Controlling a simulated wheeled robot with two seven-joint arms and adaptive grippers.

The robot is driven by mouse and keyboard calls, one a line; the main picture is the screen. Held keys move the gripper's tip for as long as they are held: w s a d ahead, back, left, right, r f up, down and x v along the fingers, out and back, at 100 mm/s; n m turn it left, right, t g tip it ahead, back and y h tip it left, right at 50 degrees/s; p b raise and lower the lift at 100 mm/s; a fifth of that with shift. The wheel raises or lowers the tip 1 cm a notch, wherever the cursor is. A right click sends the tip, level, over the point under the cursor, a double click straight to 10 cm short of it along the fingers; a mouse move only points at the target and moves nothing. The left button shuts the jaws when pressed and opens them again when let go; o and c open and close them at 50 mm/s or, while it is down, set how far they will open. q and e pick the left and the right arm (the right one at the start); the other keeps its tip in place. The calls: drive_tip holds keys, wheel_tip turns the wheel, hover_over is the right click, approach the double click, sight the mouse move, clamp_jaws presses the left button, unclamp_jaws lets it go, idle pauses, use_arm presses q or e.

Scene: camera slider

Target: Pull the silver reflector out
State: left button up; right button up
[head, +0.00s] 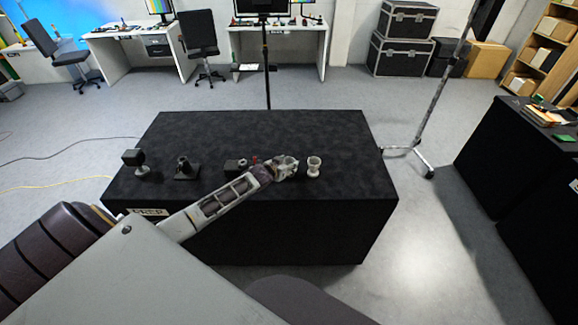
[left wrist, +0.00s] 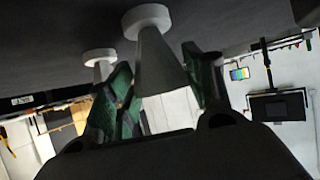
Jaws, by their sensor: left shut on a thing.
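My left gripper (head: 287,166) reaches over the black-covered table (head: 220,130) near its front edge. In the left wrist view its green-lined fingers (left wrist: 158,95) are closed around a pale grey, cone-shaped piece (left wrist: 158,62) with a round white flange (left wrist: 146,18). This may be the silver reflector; the head view mostly hides it behind the fingers. The flange looks to be at the dark table surface. A similar white, flared piece (head: 314,166) stands just right of the gripper, and it also shows in the left wrist view (left wrist: 99,56). My right gripper is not in view.
Left of the gripper on the table are a small black camera-like device (head: 133,159), a dark mount (head: 185,169) and a small dark box (head: 234,166). The table's back and right are clear. A light stand (head: 430,110) stands right of the table.

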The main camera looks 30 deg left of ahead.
use_arm(q)
drive_tip(key=c, duration=0.5)
drive_tip(key=shift+r+p, duration=0.25)
drive_tip(key=shift+p, duration=0.05)
drive_tip(key=shift+c, duration=0.2)
drive_tip(key=shift+r, duration=0.15)
drive_tip(key=shift+r+p, duration=0.9)
drive_tip(key=shift+p, duration=0.1)
drive_tip(key=shift+r+p, duration=1.55)
drive_tip(key=shift+r, duration=0.05)
drive_tip(key=shift+r, duration=0.1)
